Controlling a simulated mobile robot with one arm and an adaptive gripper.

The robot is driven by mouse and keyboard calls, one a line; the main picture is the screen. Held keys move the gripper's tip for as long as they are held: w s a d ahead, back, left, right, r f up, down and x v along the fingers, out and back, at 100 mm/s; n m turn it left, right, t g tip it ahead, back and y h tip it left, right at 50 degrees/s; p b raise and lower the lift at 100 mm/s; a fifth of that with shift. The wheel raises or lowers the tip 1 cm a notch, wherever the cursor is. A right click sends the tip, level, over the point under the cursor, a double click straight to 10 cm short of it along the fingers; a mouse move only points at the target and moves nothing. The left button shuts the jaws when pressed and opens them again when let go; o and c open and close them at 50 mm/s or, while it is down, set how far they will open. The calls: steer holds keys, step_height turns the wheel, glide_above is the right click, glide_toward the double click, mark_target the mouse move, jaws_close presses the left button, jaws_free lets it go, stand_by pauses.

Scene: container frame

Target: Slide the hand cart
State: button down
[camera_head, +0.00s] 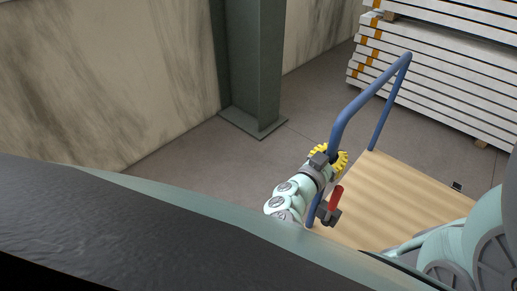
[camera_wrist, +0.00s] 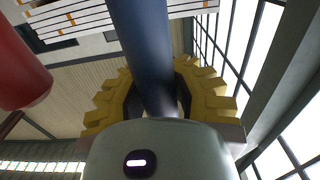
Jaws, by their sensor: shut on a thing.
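The hand cart has a flat wooden deck (camera_head: 400,200) and a bent blue tube handle (camera_head: 372,97) in the head view. My gripper (camera_head: 330,155), with yellow toothed fingers, is on the left upright of the handle, above the deck's left edge. In the wrist view the blue handle (camera_wrist: 145,50) runs between the yellow fingers of my gripper (camera_wrist: 160,100), with one finger on each side. The gripper is shut on the handle. The fingertips' exact contact is partly hidden by the gripper body.
A stack of pale boards with orange marks (camera_head: 430,70) stands behind the cart at the upper right. A dark green steel column (camera_head: 255,65) with a base plate stands left of it, by a stained wall (camera_head: 110,80). Grey floor (camera_head: 300,110) is bare between column and cart.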

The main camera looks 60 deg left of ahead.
steer(key=shift+r, duration=0.25)
steer(key=w+d, duration=0.4)
steer(key=d, duration=1.4)
steer(key=shift+w+d+p, duration=0.2)
steer(key=shift+d+p, duration=0.05)
steer(key=shift+p, duration=0.05)
steer(key=shift+r, duration=0.1)
steer(key=c, duration=1.5)
jaws_free()
steer(key=o, duration=0.3)
steer(key=shift+s+f, duration=0.2)
steer(key=shift+s, duration=0.1)
steer(key=o, duration=0.5)
steer(key=shift+f, duration=0.1)
steer(key=shift+c, duration=0.2)
steer(key=v, duration=0.7)
steer(key=shift+s, duration=0.25)
